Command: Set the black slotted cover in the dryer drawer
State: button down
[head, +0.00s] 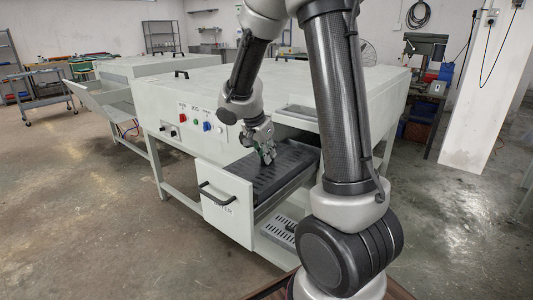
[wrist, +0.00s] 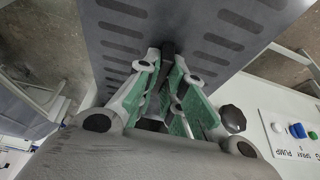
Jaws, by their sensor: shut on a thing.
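The black slotted cover (head: 282,174) lies flat at the open dryer drawer (head: 226,207), within or just above its walls; I cannot tell whether it is fully seated. The drawer is pulled out of the pale grey machine, with a black handle on its front. My gripper (head: 268,158) points down over the middle of the cover. In the wrist view, its green-padded fingers (wrist: 168,88) are shut on a black raised grip (wrist: 167,50) of the cover. The cover's rows of slots show on both sides of the grip. The fingers hide part of the grip.
A control panel with a blue knob (head: 206,126) and a black knob (head: 173,133) stands left of my gripper. A perforated lower tray (head: 283,232) sits beneath the drawer. The concrete floor (head: 110,220) at the left is clear.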

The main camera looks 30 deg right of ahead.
jog(key=shift+f, duration=0.15)
jog(key=c, duration=1.5)
grip_release()
jog(key=v, duration=1.3)
jog(key=s+n+t+y, duration=0.1)
jog(key=s+n, duration=0.3)
jog(key=s, duration=0.3)
jog(key=s+r+n+t+y, duration=0.1)
jog(key=s+n, duration=0.4)
jog(key=s, duration=0.2)
jog(key=s+r+n+y, duration=0.1)
jog(key=s+n+y, duration=0.1)
jog(key=s+n, duration=0.3)
jog(key=shift+s+a+r+t, duration=0.1)
jog(key=shift+s+t, duration=0.1)
jog(key=shift+s, duration=0.55)
jog(key=shift+s+a+r+t, duration=0.1)
jog(key=shift+s+a+t, duration=0.1)
jog(key=shift+s, duration=0.5)
